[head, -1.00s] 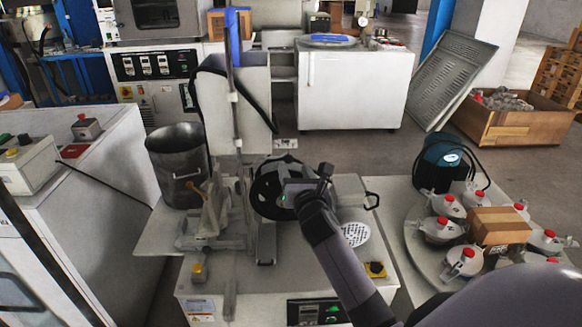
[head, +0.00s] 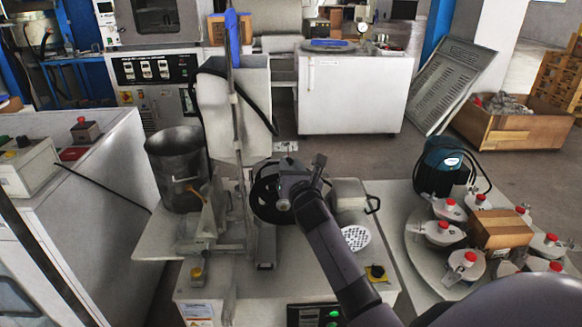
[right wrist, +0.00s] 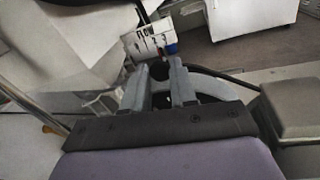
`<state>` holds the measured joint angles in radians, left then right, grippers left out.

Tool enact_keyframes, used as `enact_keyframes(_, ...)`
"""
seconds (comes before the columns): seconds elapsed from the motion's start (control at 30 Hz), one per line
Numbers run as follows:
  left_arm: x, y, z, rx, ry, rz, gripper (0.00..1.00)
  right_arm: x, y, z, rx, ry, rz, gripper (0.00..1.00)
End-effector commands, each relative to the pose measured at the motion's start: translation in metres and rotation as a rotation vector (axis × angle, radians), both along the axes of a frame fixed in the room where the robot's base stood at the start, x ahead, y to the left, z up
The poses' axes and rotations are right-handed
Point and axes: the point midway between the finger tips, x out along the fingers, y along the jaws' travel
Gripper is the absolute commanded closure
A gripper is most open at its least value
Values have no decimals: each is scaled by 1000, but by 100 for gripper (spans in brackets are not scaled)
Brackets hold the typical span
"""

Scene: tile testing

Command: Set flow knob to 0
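A small white plate marked FLOW (right wrist: 150,42) with numbers along its edge shows in the right wrist view, just beyond my right gripper (right wrist: 158,78). It seems to be the small pale plate (head: 286,146) behind the black wheel in the head view. The two fingers are apart, with a dark rounded shape between them; I cannot tell whether this is the flow knob or whether the fingers touch it. A small red and blue part sits at the plate's right edge. In the head view my right gripper (head: 293,180) is over the black wheel (head: 266,192). My left gripper is out of view.
The machine's bench (head: 225,290) carries a metal bucket (head: 177,165) at left and an upright post. A grey box (head: 348,194) stands close right of my gripper. A round table at right holds red-capped containers and a cardboard box (head: 500,229).

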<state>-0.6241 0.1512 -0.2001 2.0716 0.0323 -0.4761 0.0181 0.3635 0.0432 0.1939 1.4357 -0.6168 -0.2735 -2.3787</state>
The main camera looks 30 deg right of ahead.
Motion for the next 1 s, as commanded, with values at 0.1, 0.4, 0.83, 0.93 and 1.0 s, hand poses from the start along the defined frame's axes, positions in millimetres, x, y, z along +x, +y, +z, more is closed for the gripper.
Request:
enact_keyframes(0.1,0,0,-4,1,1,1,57,3,5,-2,-1,1,1,100)
enact_keyframes(0.4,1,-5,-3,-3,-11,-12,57,15,24,-1,0,0,0,100)
enact_keyframes(0.83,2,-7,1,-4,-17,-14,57,15,25,0,1,-1,3,48)
enact_keyframes(0.93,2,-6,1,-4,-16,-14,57,15,25,0,0,0,2,48)
enact_keyframes(1.0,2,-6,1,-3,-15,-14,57,14,25,0,0,0,1,48)
